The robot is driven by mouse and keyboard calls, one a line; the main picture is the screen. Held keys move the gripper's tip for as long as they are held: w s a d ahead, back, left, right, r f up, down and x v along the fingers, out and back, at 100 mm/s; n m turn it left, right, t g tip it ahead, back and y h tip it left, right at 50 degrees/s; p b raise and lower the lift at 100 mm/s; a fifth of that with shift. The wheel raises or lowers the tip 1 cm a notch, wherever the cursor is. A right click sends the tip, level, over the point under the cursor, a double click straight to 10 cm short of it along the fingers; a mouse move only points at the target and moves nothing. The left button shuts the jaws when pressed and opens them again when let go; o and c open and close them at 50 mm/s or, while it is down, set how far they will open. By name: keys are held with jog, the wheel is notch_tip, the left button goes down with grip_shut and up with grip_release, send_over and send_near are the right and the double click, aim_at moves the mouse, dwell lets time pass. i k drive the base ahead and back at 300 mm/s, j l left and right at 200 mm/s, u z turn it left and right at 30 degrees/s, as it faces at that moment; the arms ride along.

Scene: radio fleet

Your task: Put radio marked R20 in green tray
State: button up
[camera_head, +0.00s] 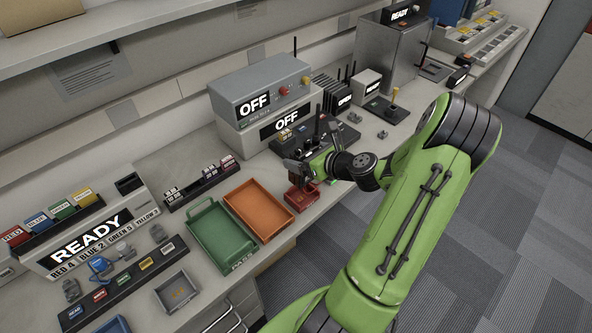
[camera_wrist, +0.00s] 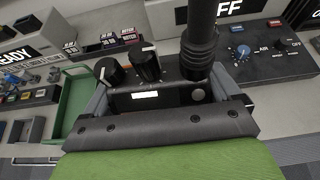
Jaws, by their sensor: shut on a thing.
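My gripper (camera_head: 305,168) is shut on a black radio (camera_wrist: 160,97), holding it above the counter near the small red tray. The wrist view shows the radio's top, with two knobs, a thick antenna and a small pale strip, between my fingers (camera_wrist: 165,95). No R20 marking is readable. In the head view the radio is mostly hidden by my gripper and arm. The green tray (camera_head: 203,214) lies on the counter to the left of my gripper, beyond the orange tray, and looks empty. It also shows at the left in the wrist view (camera_wrist: 77,106).
The orange tray (camera_head: 238,193) lies between the green tray and the small red tray (camera_head: 303,200). Grey boxes marked OFF (camera_head: 245,84) stand behind. A READY panel (camera_head: 95,240), a row of coloured labels and a grey tray (camera_head: 177,291) are to the left.

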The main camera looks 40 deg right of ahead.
aim_at(221, 238)
jog(key=i+j, duration=0.1)
jog(key=j, duration=1.25)
jog(key=i, duration=0.05)
